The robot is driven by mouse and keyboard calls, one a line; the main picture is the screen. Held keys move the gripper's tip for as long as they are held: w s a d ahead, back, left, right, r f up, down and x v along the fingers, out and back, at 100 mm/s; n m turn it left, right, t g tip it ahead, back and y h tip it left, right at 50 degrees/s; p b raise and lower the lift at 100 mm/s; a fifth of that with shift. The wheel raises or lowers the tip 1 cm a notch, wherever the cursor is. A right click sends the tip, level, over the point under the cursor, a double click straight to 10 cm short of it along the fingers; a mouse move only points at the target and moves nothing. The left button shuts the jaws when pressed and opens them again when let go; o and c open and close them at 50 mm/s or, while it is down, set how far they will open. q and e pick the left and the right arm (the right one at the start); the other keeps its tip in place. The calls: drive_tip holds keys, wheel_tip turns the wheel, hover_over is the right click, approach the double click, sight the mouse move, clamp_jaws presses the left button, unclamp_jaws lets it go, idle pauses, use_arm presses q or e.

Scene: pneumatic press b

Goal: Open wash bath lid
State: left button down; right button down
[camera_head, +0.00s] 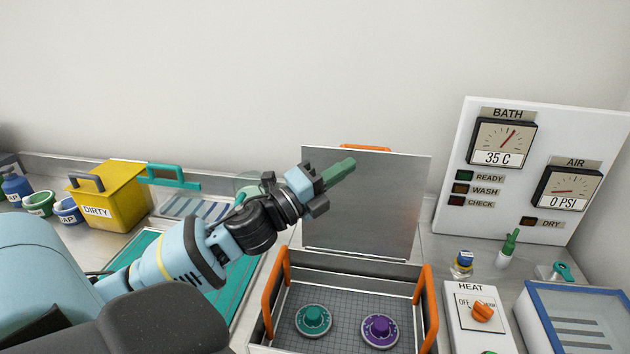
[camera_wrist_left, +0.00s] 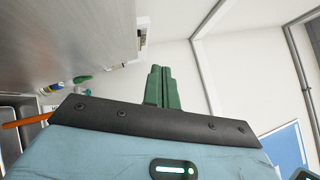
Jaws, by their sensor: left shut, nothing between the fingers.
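The wash bath lid (camera_head: 382,200) is a flat grey metal panel. It stands raised, nearly upright, at the back of the wash bath, with an orange handle (camera_head: 365,148) at its top edge. The bath (camera_head: 345,275) is open below it, with orange side handles and a gridded floor holding a teal knobbed part (camera_head: 313,320) and a purple knobbed part (camera_head: 380,331). My left gripper (camera_head: 340,172) is in front of the lid's upper left area, its green fingers closed together and empty. They also show shut in the left wrist view (camera_wrist_left: 161,88). My right gripper is not in view.
A yellow DIRTY box (camera_head: 118,196) and small tubs stand at the left. A gauge panel (camera_head: 530,165) stands at the right behind a HEAT control box (camera_head: 480,318). A blue-edged clear box (camera_head: 580,320) is at the front right.

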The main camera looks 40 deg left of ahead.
use_arm(q)
drive_tip(key=s+a, duration=0.1)
drive_tip(key=s, duration=0.5)
drive_tip(key=shift+r, duration=0.25)
drive_tip(key=shift+a, duration=0.1)
